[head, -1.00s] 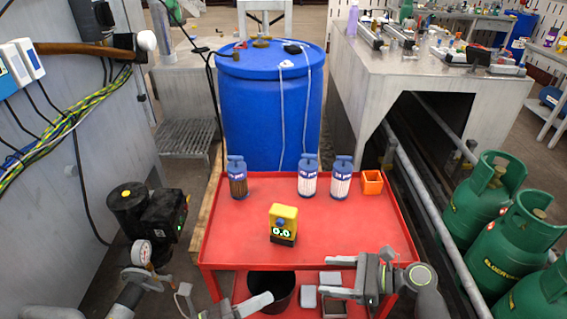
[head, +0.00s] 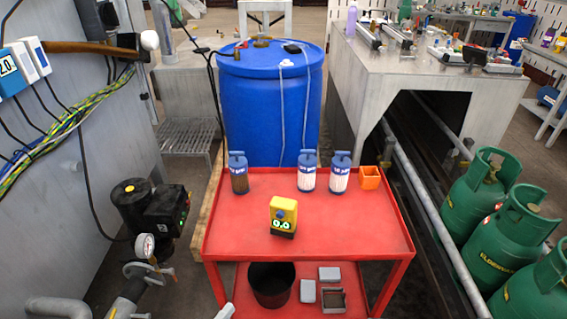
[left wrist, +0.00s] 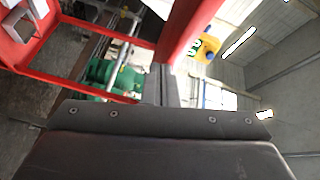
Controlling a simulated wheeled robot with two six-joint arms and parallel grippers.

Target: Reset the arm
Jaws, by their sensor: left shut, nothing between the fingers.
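My left gripper (left wrist: 161,78) shows in the left wrist view with its two dark fingers together and nothing between them. In the head view only a small grey tip of it (head: 226,312) shows at the bottom edge, below the front of the red cart (head: 240,255). My right gripper is in neither view now. In the left wrist view the picture is strongly tilted.
The red cart carries a yellow device (head: 283,211), three blue-capped cylinders (head: 238,181) (head: 306,180) (head: 340,181) and an orange box (head: 370,181). A black bucket (head: 272,298) stands on its lower shelf. A blue barrel (head: 268,115) is behind; green gas bottles (head: 487,185) stand right.

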